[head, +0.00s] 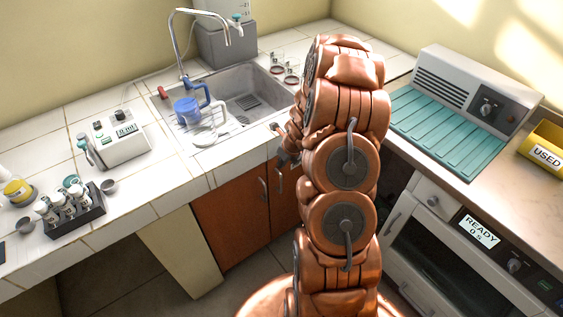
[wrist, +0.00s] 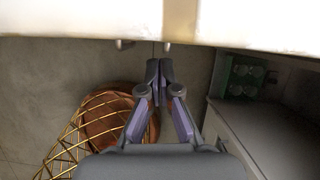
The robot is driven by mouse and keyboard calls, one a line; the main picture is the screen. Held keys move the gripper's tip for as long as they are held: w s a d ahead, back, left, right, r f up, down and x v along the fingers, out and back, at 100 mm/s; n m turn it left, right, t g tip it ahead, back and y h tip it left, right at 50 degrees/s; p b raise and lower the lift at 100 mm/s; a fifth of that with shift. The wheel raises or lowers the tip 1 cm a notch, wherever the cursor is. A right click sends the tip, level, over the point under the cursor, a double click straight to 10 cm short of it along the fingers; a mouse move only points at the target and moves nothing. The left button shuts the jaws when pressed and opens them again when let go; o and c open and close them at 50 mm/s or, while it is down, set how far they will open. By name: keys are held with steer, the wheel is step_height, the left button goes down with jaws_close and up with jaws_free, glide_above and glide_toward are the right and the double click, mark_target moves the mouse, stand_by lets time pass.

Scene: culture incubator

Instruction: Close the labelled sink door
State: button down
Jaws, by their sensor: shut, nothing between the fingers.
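The sink cabinet under the counter has two brown doors in the head view. The left door (head: 232,222) has a metal handle (head: 263,191) near its right edge and looks flush with the front. The right door (head: 283,204) has its own handle (head: 279,181) and is partly hidden by my arm, so I cannot tell whether it stands slightly open. No label is readable on either door. My gripper (head: 282,158) is just above the right handle, below the counter edge. In the wrist view my gripper (wrist: 160,66) is shut and empty, its tips near two handle ends (wrist: 125,44).
The sink (head: 245,90) with a blue jug (head: 187,109) is set in the tiled counter (head: 60,125). An oven with a READY display (head: 479,231) stands right. In the wrist view a gold wire basket (wrist: 80,130) is lower left and a grey cabinet (wrist: 250,140) right.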

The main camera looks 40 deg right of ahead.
steer(key=p+v, duration=0.6)
steer(key=v, duration=0.2)
steer(key=shift+a, duration=0.2)
steer(key=a+r+n+y, duration=0.3)
steer(key=a+r+n, duration=1.05)
steer(key=a, duration=0.45)
steer(key=s+a+r+n+g, duration=0.3)
steer(key=s+a+r+n, duration=0.4)
steer(key=s+a+n, duration=0.25)
steer(key=s+r+n+g+h, duration=0.1)
steer(key=s+r+n, duration=0.2)
steer(key=s+n, duration=0.3)
steer(key=s+d+r+n+g+h, duration=0.1)
steer(key=s+n, duration=0.5)
steer(key=s, duration=0.9)
step_height(320, 180, up, 2)
steer(key=shift+s+r+g+h, duration=0.1)
steer(key=shift+s+g+h, duration=0.1)
steer(key=shift+g+h, duration=0.45)
